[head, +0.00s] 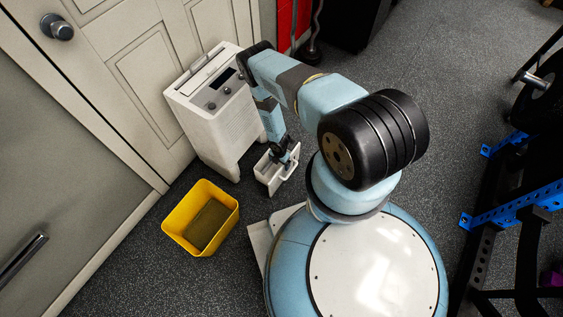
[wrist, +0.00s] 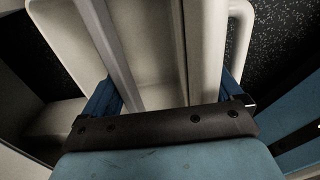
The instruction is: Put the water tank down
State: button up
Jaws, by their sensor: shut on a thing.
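The water tank (head: 268,178) is a small white open-topped box, in front of the white dehumidifier-like machine (head: 220,110) in the head view. My gripper (head: 284,157) reaches down at the tank and is shut on it. In the wrist view the pale tank (wrist: 150,60) fills the middle, with my gripper's (wrist: 165,105) blue fingers at either side of a pale bar. The tank's underside is hidden, so I cannot tell whether it touches the floor.
A yellow bin (head: 176,237), open at the top, stands on the dark speckled floor left of the tank. A panelled door (head: 125,85) is behind the machine. A blue and black weight rack (head: 505,205) stands at the right. Floor shows between tank and bin.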

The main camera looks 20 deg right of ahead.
jog(key=shift+a+f, duration=0.15)
jog(key=shift+f, duration=0.15)
jog(key=o, duration=1.7)
jog(key=shift+r, duration=0.1)
notch_tip(320, 180, up, 12)
